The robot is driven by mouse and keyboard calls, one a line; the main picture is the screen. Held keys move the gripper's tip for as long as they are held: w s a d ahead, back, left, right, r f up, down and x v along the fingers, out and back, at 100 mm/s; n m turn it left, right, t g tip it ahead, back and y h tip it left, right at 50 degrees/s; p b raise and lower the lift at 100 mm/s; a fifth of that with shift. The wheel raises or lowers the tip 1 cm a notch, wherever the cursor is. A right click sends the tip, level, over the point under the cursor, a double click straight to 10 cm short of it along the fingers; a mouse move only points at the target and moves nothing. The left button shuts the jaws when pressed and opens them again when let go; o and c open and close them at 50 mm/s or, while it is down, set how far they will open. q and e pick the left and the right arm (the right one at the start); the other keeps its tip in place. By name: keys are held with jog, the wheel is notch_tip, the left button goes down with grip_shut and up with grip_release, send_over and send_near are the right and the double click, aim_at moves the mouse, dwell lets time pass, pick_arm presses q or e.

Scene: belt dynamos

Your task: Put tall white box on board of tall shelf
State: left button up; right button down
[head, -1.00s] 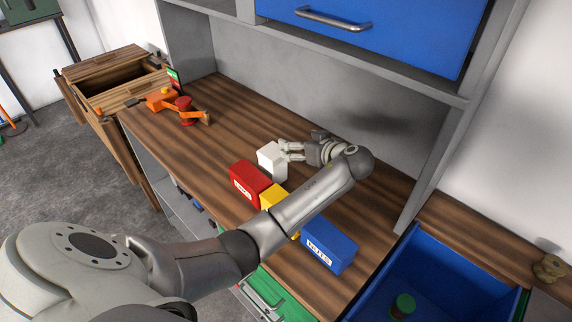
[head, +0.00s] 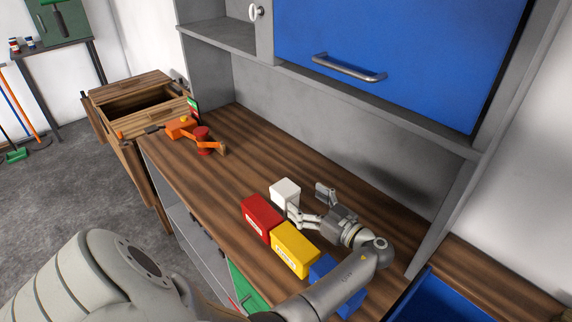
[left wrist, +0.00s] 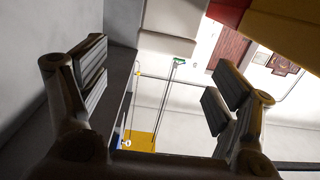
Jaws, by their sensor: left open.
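The white box (head: 286,191) stands upright on the wooden worktop (head: 240,160), at the far end of a row of boxes. My left gripper (head: 309,203) is open and empty just right of it, with one light finger close to the box's lower right side. I cannot tell whether they touch. In the left wrist view my open fingers (left wrist: 160,88) frame empty space, and a pale face, probably the white box (left wrist: 172,22), shows above. A grey unit with an open shelf board (head: 215,36) rises behind the worktop. My right gripper is not in view.
A red box (head: 262,217), a yellow box (head: 294,248) and a blue box (head: 335,280) stand in line beside the white one. A blue cupboard door (head: 400,55) hangs above. An orange device (head: 182,127) sits at the worktop's far left. The middle left worktop is clear.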

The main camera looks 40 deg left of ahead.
aim_at(292, 192)
pick_arm(q)
jog(key=a+p, duration=0.1)
jog(key=a, duration=0.1)
jog(key=a+p, duration=0.2)
jog(key=a, duration=0.1)
jog(key=shift+a+f, duration=0.2)
jog(key=shift+a, duration=0.15)
jog(key=shift+a+f+p, duration=0.2)
jog(key=shift+a+p, duration=0.1)
jog(key=shift+a, duration=0.1)
jog(key=shift+d, duration=0.1)
jog(key=shift+c, duration=1.1)
jog(key=c, duration=1.4)
jog(key=shift+c, duration=1)
jog(key=shift+r, duration=0.15)
